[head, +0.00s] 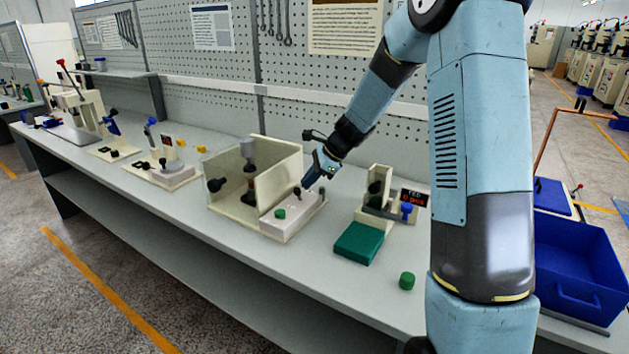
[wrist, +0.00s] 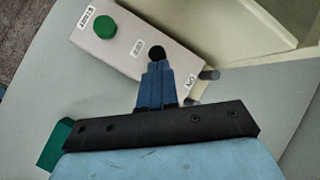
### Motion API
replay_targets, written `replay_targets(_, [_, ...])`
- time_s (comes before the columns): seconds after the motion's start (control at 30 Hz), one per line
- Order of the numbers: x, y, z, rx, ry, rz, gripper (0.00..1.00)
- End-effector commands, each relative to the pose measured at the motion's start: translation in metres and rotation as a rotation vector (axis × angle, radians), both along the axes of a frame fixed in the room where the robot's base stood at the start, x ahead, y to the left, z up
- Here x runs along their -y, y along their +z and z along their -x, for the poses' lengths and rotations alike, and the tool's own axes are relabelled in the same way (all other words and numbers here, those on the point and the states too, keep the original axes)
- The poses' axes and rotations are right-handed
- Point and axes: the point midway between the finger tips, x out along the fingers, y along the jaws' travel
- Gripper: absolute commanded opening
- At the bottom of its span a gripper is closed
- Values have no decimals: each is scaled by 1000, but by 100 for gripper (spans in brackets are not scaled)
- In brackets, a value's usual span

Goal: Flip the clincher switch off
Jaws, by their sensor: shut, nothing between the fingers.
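The clincher (head: 250,172) appears to be the cream open-fronted housing in the middle of the bench, with a pale control box (head: 293,215) at its right front. The box also shows in the wrist view (wrist: 128,48). It carries a green button (head: 280,213), seen too in the wrist view (wrist: 104,27), and a small dark-knobbed switch (head: 297,191). The black knob (wrist: 157,53) shows just beyond my fingertips. My gripper (head: 307,184) is shut and empty, over the end of the box by the knob. Contact and the switch's position cannot be told.
A small display stand (head: 409,200), a green block (head: 358,243) and a green cylinder (head: 407,281) are to the right on the bench. Other fixtures (head: 172,172) stand left. A blue bin (head: 575,265) is far right. The front bench strip is mostly clear.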

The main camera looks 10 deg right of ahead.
Motion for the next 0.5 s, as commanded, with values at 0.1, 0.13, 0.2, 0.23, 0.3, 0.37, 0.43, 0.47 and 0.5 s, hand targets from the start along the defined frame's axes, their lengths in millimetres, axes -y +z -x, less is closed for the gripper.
replay_targets(0.1, [9, 2, 0, 0, 0, 0, 0])
replay_targets(0.13, [12, 3, 1, 0, 0, 0, 0])
replay_targets(0.2, [22, 5, 1, 0, -2, 1, 0])
replay_targets(0.23, [27, 6, 2, -1, -1, 1, 0])
replay_targets(0.3, [39, 11, 3, 1, 0, 1, 0])
replay_targets(0.37, [44, 23, 6, 4, 2, 1, 0])
replay_targets(0.43, [51, 35, 10, 4, 2, 2, 0])
replay_targets(0.47, [55, 39, 11, 4, 2, 2, 0])
replay_targets(0.5, [58, 46, 13, 4, 2, 1, 0])
